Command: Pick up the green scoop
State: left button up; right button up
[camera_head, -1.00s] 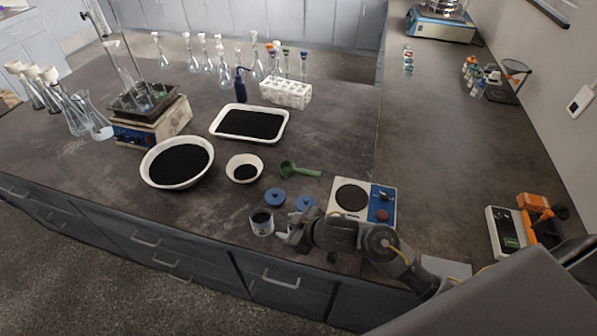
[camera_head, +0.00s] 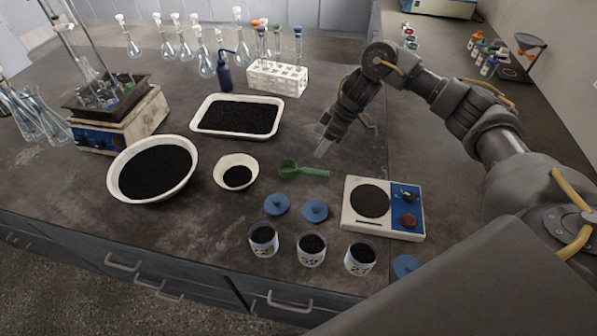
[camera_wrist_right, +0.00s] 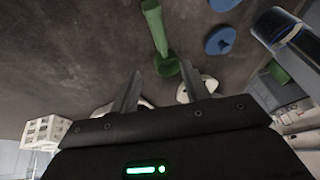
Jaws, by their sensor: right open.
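The green scoop (camera_head: 303,170) lies on the dark bench in the head view, between the small white bowl and the hotplate. Its cup end is at the left and its handle points right. My right gripper (camera_head: 322,150) is just behind and above the scoop, pointing down toward it, apart from it. In the right wrist view the green scoop (camera_wrist_right: 158,35) is ahead of the right gripper (camera_wrist_right: 160,82), roughly in line with the gap between its two spread fingers. The right gripper is open and empty. My left gripper is not in view.
A hotplate (camera_head: 352,215) stands right of the scoop. Two blue lids (camera_head: 315,211) and several jars of black grains (camera_head: 312,246) are in front. The small white bowl (camera_head: 222,165), a large basin (camera_head: 118,185) and a tray (camera_head: 201,123) are left.

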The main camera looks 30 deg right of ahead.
send_over(308, 169)
jog(key=d, duration=0.2)
jog(key=f, duration=0.5)
jog(key=shift+s+d, duration=0.1)
jog(key=shift+d, duration=0.1)
jog(key=shift+s+a+f+p, duration=0.1)
jog(key=shift+a+f+p, duration=0.2)
jog(key=shift+f+p, duration=0.2)
jog(key=x, duration=0.4)
jog(key=shift+f+p, duration=0.15)
jog(key=shift+p, duration=0.25)
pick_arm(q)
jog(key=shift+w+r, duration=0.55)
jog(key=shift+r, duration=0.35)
pick_arm(e)
jog(key=shift+c, duration=0.3)
grip_shut()
